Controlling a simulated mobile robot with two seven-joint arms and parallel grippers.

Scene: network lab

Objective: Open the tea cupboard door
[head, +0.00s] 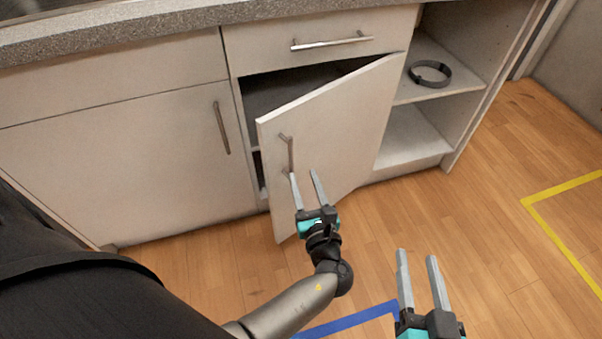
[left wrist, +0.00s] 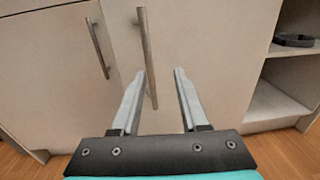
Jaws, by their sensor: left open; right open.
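The cupboard door (head: 330,130) under the middle drawer stands ajar, hinged at its right, its left edge swung out toward me. A dark gap shows behind it. Its upright bar handle (head: 287,153) is near the free left edge. My left gripper (head: 304,174) is open just in front of the door at the handle's lower end. In the left wrist view the handle (left wrist: 147,55) runs down between the open fingers (left wrist: 162,75), nearer the left one; I cannot tell whether they touch. My right gripper (head: 417,252) is open and empty above the floor at lower right.
A closed door (head: 130,165) with its own handle (head: 221,128) is at left. A closed drawer (head: 310,40) is above the ajar door. Open shelves at right hold a dark ring (head: 430,73). Wooden floor (head: 470,210) is clear at right, with yellow and blue tape.

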